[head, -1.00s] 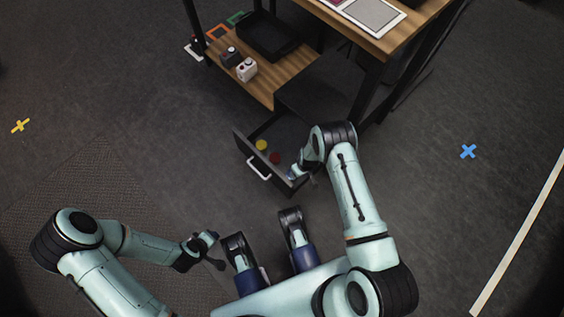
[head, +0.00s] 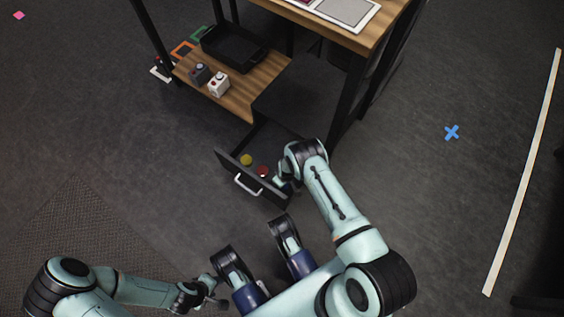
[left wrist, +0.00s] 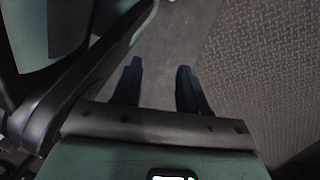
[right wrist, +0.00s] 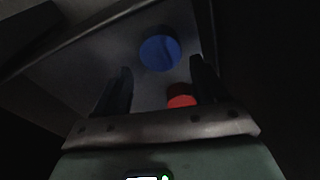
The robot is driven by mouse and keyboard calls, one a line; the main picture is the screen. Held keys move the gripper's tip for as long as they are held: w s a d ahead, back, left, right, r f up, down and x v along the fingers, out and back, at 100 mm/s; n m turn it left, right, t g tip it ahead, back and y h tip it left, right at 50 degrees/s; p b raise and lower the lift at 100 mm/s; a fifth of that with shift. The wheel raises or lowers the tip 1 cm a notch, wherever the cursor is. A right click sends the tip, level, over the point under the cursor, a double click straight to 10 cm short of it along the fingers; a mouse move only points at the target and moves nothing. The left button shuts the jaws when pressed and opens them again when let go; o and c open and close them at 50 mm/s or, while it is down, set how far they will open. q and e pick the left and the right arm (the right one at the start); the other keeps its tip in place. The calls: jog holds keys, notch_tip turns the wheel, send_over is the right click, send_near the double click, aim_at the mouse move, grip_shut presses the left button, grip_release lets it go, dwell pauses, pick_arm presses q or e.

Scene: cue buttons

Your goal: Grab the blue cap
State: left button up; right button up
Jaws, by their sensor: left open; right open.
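A blue cap (right wrist: 159,52) lies in the open drawer in the right wrist view, just beyond my right gripper's fingertips. A red cap (right wrist: 181,95) lies nearer, beside the right finger; it also shows in the head view (head: 263,172). My right gripper (right wrist: 160,72) is open and empty, pointing into the drawer. In the head view my right arm hides the blue cap. A yellow cap (head: 246,160) lies at the drawer's left. My left gripper (left wrist: 158,68) is open and empty over the floor, away from the drawer.
The drawer front (head: 252,181) has a white handle (head: 247,187). A wooden shelf (head: 240,104) beside it holds a black tray (head: 234,50), a grey button box (head: 199,74) and a white button box (head: 218,84).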

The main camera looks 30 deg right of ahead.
notch_tip(320, 180, down, 4)
jog(key=shift+a+r+b, duration=0.1)
jog(key=shift+b, duration=0.7)
pick_arm(q)
jog(key=shift+g, duration=0.7)
jog(key=s, duration=0.1)
jog(key=s+f, duration=0.2)
jog(key=shift+s+a, duration=0.25)
jog(key=shift+s, duration=0.15)
pick_arm(e)
jog(key=c, duration=0.8)
pick_arm(q)
jog(key=shift+r, duration=0.1)
